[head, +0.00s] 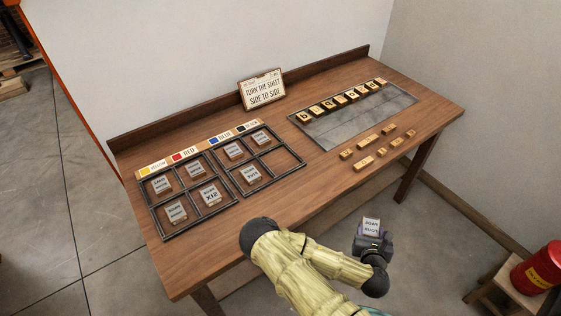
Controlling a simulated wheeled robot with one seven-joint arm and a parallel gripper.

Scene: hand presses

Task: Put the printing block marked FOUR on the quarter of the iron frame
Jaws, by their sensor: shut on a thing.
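My gripper (371,241) is shut on a small pale block (371,224), held up in front of the table's front edge. Its face carries dark lettering in two lines, too small to read surely. The dark iron frame (207,148) lies on the left half of the table, split by bars into two halves of quarters. The left half has a block in each quarter, including one marked SIX (209,195). The right half has blocks at its back left (234,150), back right (261,138) and front left (251,174). Its front right quarter (280,160) is bare.
A strip with yellow, red, blue and black patches (198,147) runs behind the frame. A sign reading TURN THE SHEET SIDE TO SIDE (262,90) stands at the back. A grey slab (360,124) with lettered blocks lies right; several small wooden pieces (367,141) lie before it.

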